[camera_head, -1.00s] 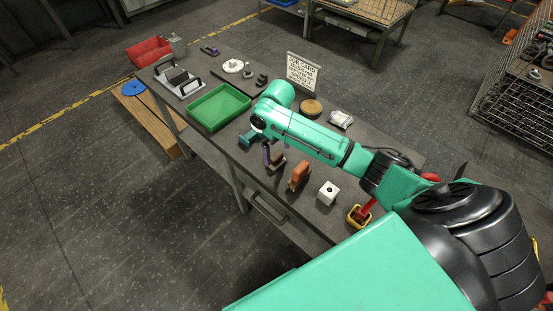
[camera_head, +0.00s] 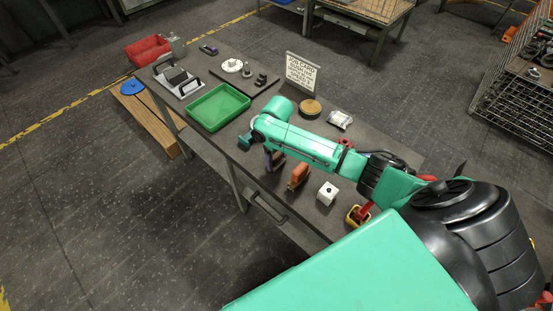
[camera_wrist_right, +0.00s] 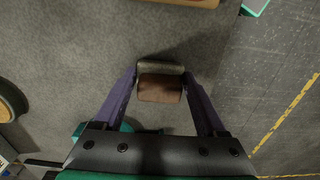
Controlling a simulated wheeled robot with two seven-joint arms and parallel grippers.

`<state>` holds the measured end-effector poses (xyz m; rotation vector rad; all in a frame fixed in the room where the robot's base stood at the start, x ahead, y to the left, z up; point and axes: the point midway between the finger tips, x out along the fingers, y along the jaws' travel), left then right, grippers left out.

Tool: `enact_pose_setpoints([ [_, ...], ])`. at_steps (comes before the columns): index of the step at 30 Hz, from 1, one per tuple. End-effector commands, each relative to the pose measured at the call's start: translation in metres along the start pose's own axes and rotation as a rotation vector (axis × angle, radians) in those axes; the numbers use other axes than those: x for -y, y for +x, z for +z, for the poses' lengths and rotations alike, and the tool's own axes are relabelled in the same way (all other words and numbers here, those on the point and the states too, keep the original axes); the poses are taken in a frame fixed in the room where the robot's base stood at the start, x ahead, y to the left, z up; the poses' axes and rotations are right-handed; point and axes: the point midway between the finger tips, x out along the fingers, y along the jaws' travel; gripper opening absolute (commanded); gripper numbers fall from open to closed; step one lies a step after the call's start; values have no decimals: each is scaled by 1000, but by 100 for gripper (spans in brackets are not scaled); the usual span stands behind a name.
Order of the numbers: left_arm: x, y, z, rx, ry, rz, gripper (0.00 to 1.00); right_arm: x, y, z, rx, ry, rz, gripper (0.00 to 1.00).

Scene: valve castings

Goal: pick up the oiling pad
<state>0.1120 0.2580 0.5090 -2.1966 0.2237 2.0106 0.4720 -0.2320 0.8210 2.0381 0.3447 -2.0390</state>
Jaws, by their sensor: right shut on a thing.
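The oiling pad (camera_wrist_right: 160,88), a small block with a brown body and a grey strip along one side, sits between the two purple fingers of my right gripper (camera_wrist_right: 159,76) in the wrist view. The fingers touch it on both sides, shut on it. In the head view the right gripper (camera_head: 268,157) is over the near edge of the bench, partly hidden under my forearm, with the brown pad (camera_head: 278,164) beside its dark finger. I cannot tell whether the pad is clear of the bench top. My left gripper is not in view.
A green tray (camera_head: 219,125) lies to the left. A round wooden disc (camera_head: 310,108), a job card (camera_head: 301,72) and a clear packet (camera_head: 340,120) are behind the arm.

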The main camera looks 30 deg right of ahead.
Motion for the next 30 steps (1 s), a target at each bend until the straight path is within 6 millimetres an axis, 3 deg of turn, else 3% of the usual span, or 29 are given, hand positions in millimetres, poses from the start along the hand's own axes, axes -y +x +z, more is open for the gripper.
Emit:
enact_pose_setpoints([
  [5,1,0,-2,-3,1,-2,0,0,-24,-1,-5,0,0,18],
  [8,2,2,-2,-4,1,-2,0,-1,-55,-2,-7,-1,2,18],
  [15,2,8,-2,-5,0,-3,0,0,-145,-2,-9,-2,1,18],
  [19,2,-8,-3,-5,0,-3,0,-2,-185,0,-4,1,5,18],
  [24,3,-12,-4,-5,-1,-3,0,-1,-199,0,-1,1,0,18],
  [30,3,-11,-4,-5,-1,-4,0,0,-198,0,0,1,-1,18],
])
